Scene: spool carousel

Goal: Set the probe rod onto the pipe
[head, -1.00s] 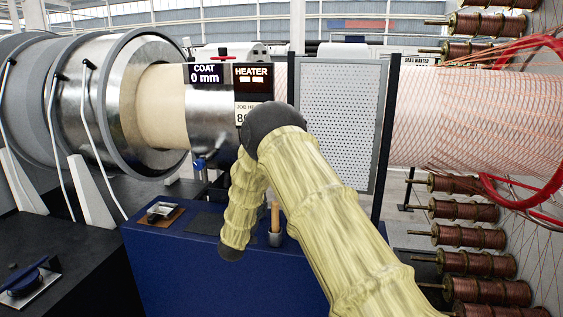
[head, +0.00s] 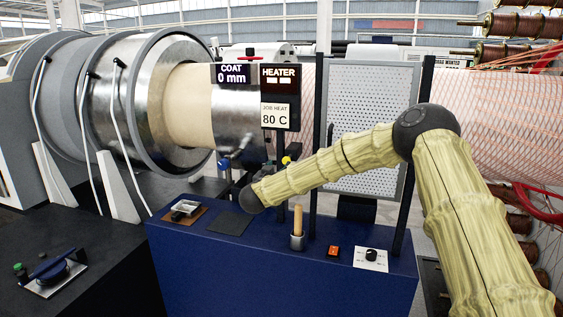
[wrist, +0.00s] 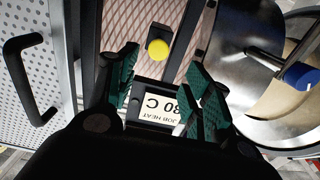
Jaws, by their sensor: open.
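A tan rod (head: 298,219), which looks like the probe rod, stands upright in a small grey cup (head: 298,242) on the blue console. The beige pipe (head: 188,105) runs sideways out of a large steel ring at left; part of it also shows at the right of the wrist view (wrist: 284,108). My gripper (wrist: 160,78) is open and empty, its green-padded fingers spread before the "JOB HEAT" card (wrist: 160,105). The rod does not show in the wrist view.
The blue console (head: 275,270) carries a small tray (head: 184,208), a dark pad (head: 230,222), a red switch (head: 333,251) and a black knob (head: 371,255). The heater display (head: 280,80) and a perforated panel (head: 385,110) stand behind. Yellow (wrist: 158,48) and blue (wrist: 299,75) knobs are near the fingers.

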